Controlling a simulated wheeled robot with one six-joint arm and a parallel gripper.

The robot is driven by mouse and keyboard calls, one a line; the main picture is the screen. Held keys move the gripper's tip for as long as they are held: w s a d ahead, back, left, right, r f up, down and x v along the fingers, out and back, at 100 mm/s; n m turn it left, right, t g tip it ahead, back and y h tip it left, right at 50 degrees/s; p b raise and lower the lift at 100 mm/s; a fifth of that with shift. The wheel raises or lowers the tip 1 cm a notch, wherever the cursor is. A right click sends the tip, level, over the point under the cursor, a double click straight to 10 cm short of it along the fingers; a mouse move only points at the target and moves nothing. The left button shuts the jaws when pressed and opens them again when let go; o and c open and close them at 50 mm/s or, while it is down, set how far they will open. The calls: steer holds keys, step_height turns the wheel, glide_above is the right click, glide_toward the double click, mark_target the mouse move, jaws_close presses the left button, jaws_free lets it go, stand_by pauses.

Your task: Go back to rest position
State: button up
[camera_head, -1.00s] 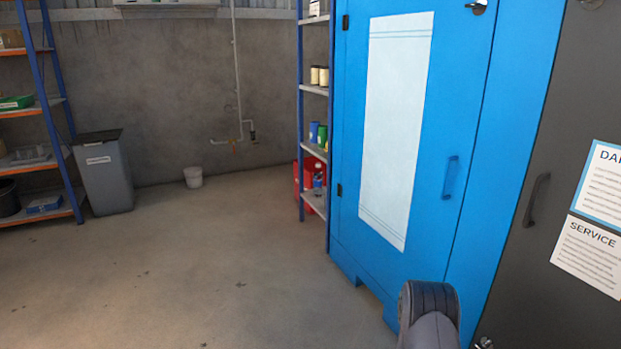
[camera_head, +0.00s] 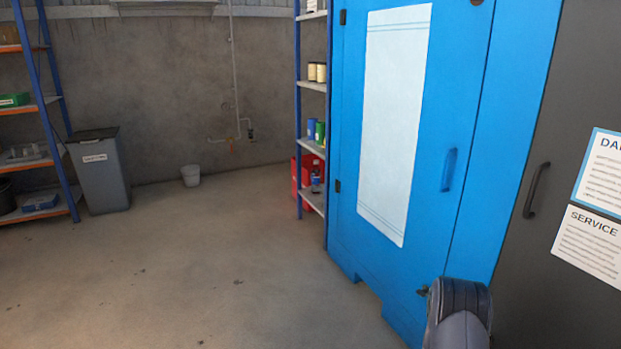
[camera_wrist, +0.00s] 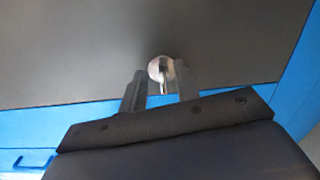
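My gripper (camera_wrist: 160,90) shows in the wrist view as two dark fingers standing apart. A round silver knob (camera_wrist: 157,68) with a narrow lever shows in the gap between them, against a dark grey panel (camera_wrist: 80,60). I cannot tell whether the fingers touch the knob. In the head view my dark arm link shows at the bottom right, in front of the blue cabinet (camera_head: 455,90); my gripper is not clearly visible there.
The grey panel (camera_head: 575,100) beside the blue cabinet has a black handle (camera_head: 536,190) and white notices. A shelf rack (camera_head: 312,146) stands left of the cabinet. A grey bin (camera_head: 103,175) and another rack (camera_head: 42,110) stand at left. The middle floor is clear.

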steer(key=shift+a+r+n+p, duration=0.15)
steer(key=shift+a+n+p, duration=0.35)
steer(key=shift+n+p, duration=1.55)
steer(key=shift+a+r+n+p, duration=0.2)
steer(key=shift+a+n+p, duration=0.4)
steer(key=shift+n, duration=2.75)
steer(key=shift+a+r+n+p, duration=0.15)
steer(key=shift+a+n+p, duration=0.25)
steer(key=shift+n+p, duration=1.7)
steer(key=shift+n+b, duration=0.5)
steer(key=shift+b, duration=0.2)
